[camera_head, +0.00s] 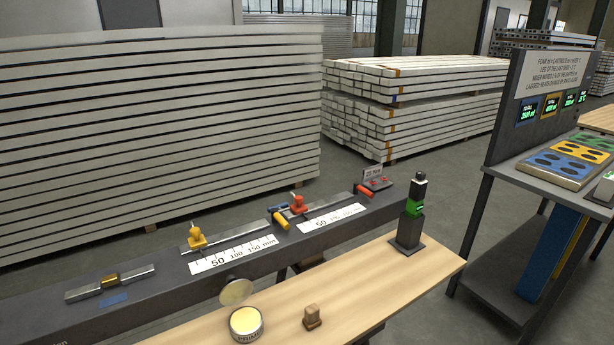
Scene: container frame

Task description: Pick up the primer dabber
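A small brown block with a narrower top (312,317), which looks like the primer dabber, stands upright on the light wooden tabletop (395,285). To its left is an open round can (246,326) with pale yellow contents and a partly readable label that looks like "PRIMER". A pale round disc (236,292), apparently its lid, shows just behind the can. Neither of my grippers is in view, and nothing touches the brown block.
A dark beam (150,308) behind the tabletop carries yellow and red clamps and measuring scales. A black device with a green display (408,222) stands at the tabletop's right. A panelled side table (540,185) is farther right. The wood between block and device is clear.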

